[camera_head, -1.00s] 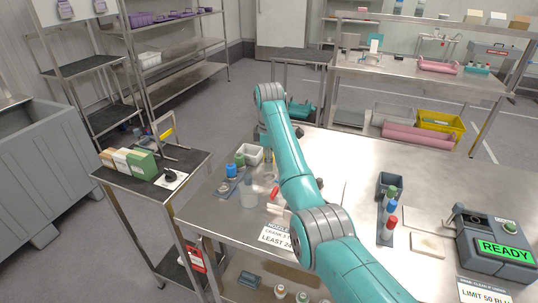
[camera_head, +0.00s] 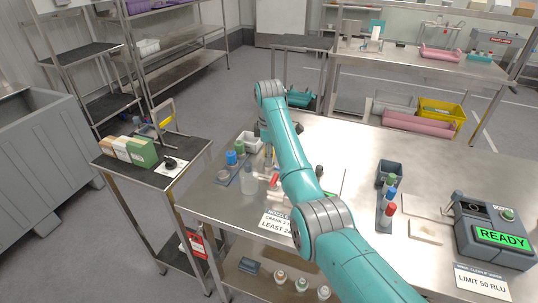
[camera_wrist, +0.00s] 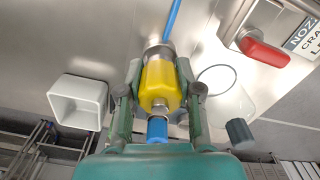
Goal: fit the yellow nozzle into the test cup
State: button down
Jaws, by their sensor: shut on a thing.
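In the wrist view my gripper (camera_wrist: 158,90) is shut on the yellow nozzle (camera_wrist: 159,84), one finger on each side. The nozzle has a metal collar at its upper end and a blue piece at its lower end. A clear round cup (camera_wrist: 236,100), seemingly the test cup, is just right of the gripper, with a dark grey piece near its lower edge. The nozzle appears beside the cup, not inside it. The cup also shows in the head view (camera_head: 248,184) on the table, left of my arm. My arm hides most of the gripper there.
A white square container (camera_wrist: 77,102) is left of the gripper. A red-handled fixture (camera_wrist: 262,52) is at the upper right. Blue- and green-capped bottles (camera_head: 235,155) stand near the cup. A grey READY device (camera_head: 497,235) stands on the right of the steel table (camera_head: 350,215).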

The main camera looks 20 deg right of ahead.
jog(key=shift+f, duration=0.75)
dwell(0.3)
jog(key=shift+s+f, duration=0.2)
jog(key=shift+f, duration=0.55)
dwell(1.1)
jog(key=c, duration=0.7)
grip_release()
jog(key=shift+w+f, duration=0.1)
jog(key=shift+f, duration=0.05)
jog(key=shift+r, duration=0.25)
jog(key=shift+w+r, duration=0.1)
jog(key=shift+r, duration=3.7)
